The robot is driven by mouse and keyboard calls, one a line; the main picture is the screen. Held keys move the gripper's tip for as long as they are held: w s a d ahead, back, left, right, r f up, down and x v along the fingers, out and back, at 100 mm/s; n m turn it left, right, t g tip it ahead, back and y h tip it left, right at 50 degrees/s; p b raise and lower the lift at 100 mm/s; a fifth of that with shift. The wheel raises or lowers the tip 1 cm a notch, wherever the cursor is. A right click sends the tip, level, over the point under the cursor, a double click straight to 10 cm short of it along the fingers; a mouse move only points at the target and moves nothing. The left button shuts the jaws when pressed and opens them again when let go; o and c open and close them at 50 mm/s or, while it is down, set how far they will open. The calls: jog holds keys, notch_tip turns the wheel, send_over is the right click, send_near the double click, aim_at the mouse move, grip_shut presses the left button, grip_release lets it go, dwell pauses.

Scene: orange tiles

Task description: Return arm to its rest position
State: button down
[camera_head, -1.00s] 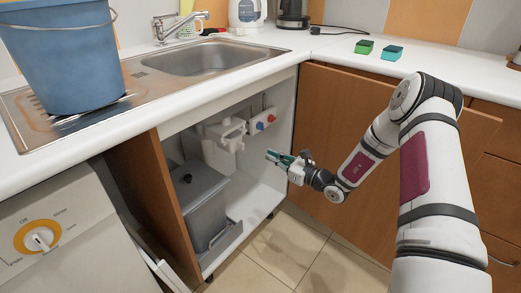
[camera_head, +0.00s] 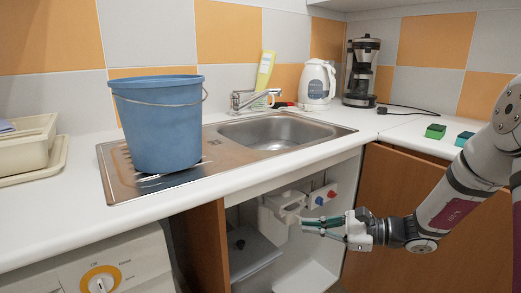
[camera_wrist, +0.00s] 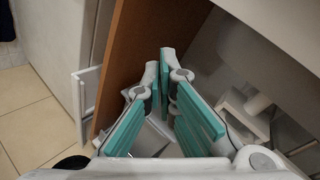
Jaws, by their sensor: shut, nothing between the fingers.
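My gripper (camera_head: 318,224) is in front of the open cabinet under the sink, at the lower middle of the head view. My arm reaches to it from the right edge. In the wrist view my gripper (camera_wrist: 165,62) has teal finger pads that come together at the tips, with nothing between them. The grey bin (camera_head: 250,252) stands inside the cabinet, lower left of the gripper, partly cut off by the frame's bottom. The gripper looks clear of the cabinet walls, though its exact depth is hard to tell.
An open cabinet door (camera_head: 205,245) stands left of the gripper; a brown panel (camera_head: 420,200) is behind my arm. The counter above holds a blue bucket (camera_head: 160,125), a kettle (camera_head: 317,85), a coffee maker (camera_head: 361,75) and two sponges. Pipework (camera_head: 283,203) is close to the fingertips.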

jog(key=s+a+r+n+g+h, duration=0.2)
jog(key=s+r+n+g, duration=0.15)
jog(key=s, duration=0.35)
jog(key=s+a+r+n+g+h, duration=0.2)
jog(key=s+r+n, duration=0.15)
jog(key=s, duration=0.45)
jog(key=s+a+r+n+g+h, duration=0.2)
jog(key=s+n, duration=0.2)
jog(key=s, duration=0.3)
jog(key=s+d+n+t+h, duration=0.2)
jog(key=s+d+n+h, duration=0.6)
jog(key=s, duration=0.9)
jog(key=d+r+t+p, duration=0.2)
jog(key=r+p, duration=1.2)
jog(key=r, duration=0.1)
jog(key=d+r+m+t+h+p, duration=0.1)
jog(key=d+r+t+p, duration=0.1)
jog(key=r+p, duration=1.3)
jog(key=shift+s+r+m, duration=0.25)
jog(key=shift+r+m, duration=0.05)
jog(key=shift+r, duration=0.35)
